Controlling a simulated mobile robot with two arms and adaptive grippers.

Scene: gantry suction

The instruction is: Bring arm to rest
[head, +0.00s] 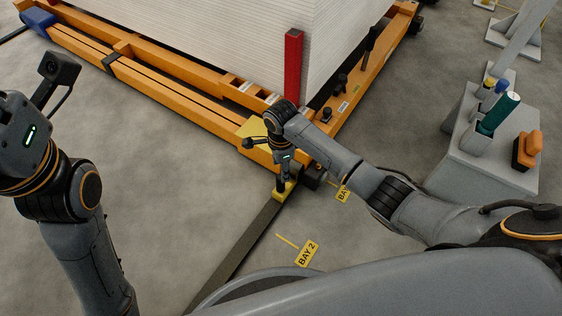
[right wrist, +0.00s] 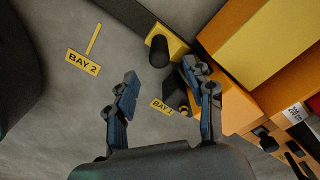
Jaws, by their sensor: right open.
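My right arm reaches from the lower right of the head view to the near corner of the orange frame (head: 185,92). My right gripper (head: 283,178) points down there, just above or beside a small yellow bracket at the end of a dark floor rail (head: 245,240). In the right wrist view, the two fingers of the right gripper (right wrist: 163,90) are spread apart with nothing between them. A black round post (right wrist: 158,48) on a yellow plate lies beyond the fingertips. My left arm is raised at the left edge of the head view; its gripper fingers are out of the picture.
A big white sheet stack (head: 215,45) sits on the orange frame, with a red post (head: 293,65) at its corner. A grey stand (head: 478,165) with a green bottle-like tool (head: 500,113) and an orange object (head: 527,149) is at right. Floor around the BAY 2 label (head: 307,253) is clear.

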